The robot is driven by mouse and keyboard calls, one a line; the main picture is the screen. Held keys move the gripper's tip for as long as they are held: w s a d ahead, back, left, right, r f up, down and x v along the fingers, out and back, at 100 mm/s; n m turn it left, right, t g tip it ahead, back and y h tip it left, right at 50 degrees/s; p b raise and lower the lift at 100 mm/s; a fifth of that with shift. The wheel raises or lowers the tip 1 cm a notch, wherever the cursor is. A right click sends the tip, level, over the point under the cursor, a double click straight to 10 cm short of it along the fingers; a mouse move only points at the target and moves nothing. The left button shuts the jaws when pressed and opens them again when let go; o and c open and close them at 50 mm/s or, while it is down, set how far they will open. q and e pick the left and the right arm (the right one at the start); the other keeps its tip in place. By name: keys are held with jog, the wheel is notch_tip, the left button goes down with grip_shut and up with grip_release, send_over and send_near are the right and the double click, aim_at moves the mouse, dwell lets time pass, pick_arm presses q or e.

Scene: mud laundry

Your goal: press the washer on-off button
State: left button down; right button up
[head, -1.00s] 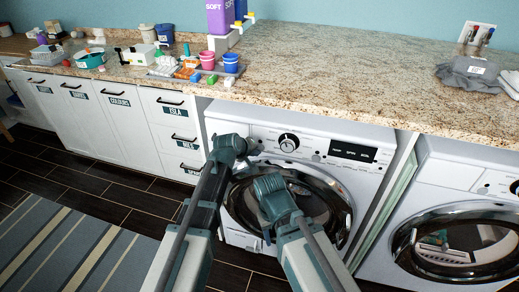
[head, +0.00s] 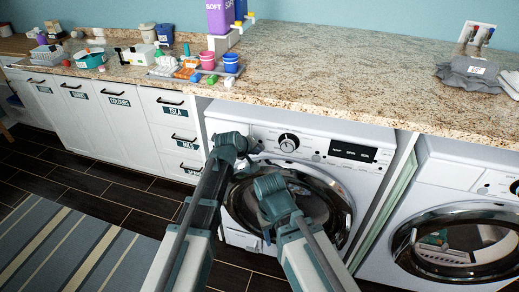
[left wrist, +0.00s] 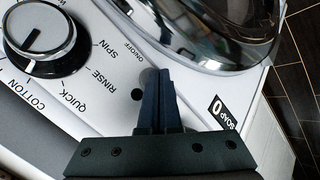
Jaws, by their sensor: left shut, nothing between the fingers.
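The white washer (head: 300,133) stands under the counter, with a dial (head: 289,142) and a dark display (head: 352,151) on its panel. My left gripper (head: 256,146) is at the panel, left of the dial. In the left wrist view, the gripper (left wrist: 152,73) is shut and empty, its tips over the panel between the dial (left wrist: 38,40) and the "SOAP" label (left wrist: 216,108). A round grey spot (left wrist: 148,73) shows partly behind the tips; I cannot tell whether they touch it. A small dark dot (left wrist: 137,94) lies beside the fingers. My right gripper's fingers are not visible.
The granite counter (head: 330,75) overhangs the panel from above. My right arm is in front of the washer's round door (head: 325,205). A second washer (head: 450,160) stands to the right, and white drawers (head: 172,130) to the left.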

pick_arm(q)
jog(key=shift+w, duration=0.1)
dwell(0.3)
jog(key=shift+s+a, duration=0.15)
jog(key=shift+s, duration=0.4)
jog(key=shift+s, duration=0.1)
jog(key=s, duration=0.1)
jog(key=s+a, duration=0.1)
jog(key=s, duration=0.1)
jog(key=s+a, duration=0.1)
jog(key=s, duration=0.1)
jog(key=shift+s, duration=0.25)
dwell(0.5)
